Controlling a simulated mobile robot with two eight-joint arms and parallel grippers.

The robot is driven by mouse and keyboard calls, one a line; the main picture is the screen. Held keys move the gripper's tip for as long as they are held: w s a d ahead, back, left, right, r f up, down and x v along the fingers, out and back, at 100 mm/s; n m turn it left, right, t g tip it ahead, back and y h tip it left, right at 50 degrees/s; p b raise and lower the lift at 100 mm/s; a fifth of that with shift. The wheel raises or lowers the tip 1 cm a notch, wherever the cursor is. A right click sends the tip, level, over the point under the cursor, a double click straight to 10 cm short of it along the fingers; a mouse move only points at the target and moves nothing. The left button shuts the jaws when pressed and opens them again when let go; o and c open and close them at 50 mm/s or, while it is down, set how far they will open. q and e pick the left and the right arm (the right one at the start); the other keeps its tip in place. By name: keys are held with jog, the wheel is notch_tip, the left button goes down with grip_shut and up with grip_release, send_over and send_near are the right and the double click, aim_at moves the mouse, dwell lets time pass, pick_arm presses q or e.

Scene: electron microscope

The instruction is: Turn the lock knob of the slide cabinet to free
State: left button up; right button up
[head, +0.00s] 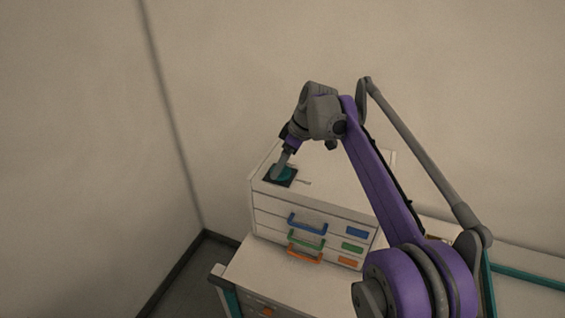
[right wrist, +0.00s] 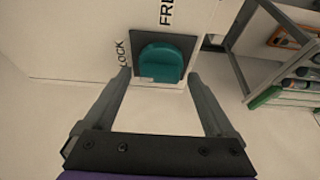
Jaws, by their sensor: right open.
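The slide cabinet (head: 264,190) is a white box with several drawers, standing on a white bench. Its lock knob (right wrist: 161,63) is teal and round, set on a dark square plate (right wrist: 199,23) on the cabinet top. In the right wrist view the word LOCK (right wrist: 121,53) is left of the knob and FREE (right wrist: 167,12), partly cut off, is above it. My right gripper (right wrist: 161,76) is open, with one finger on each side of the knob's near part. I cannot tell if the fingers touch it. In the head view the gripper (head: 279,173) partly hides the knob. My left gripper is not in view.
The drawers have a blue handle (head: 306,223), a green handle (head: 306,240) and an orange handle (head: 304,255), with matching labels at right. White bench surface (head: 255,268) lies in front. A wall (head: 230,90) stands behind. A rack with coloured items (right wrist: 285,85) shows in the right wrist view.

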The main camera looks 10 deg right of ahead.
jog(key=c, duration=1.4)
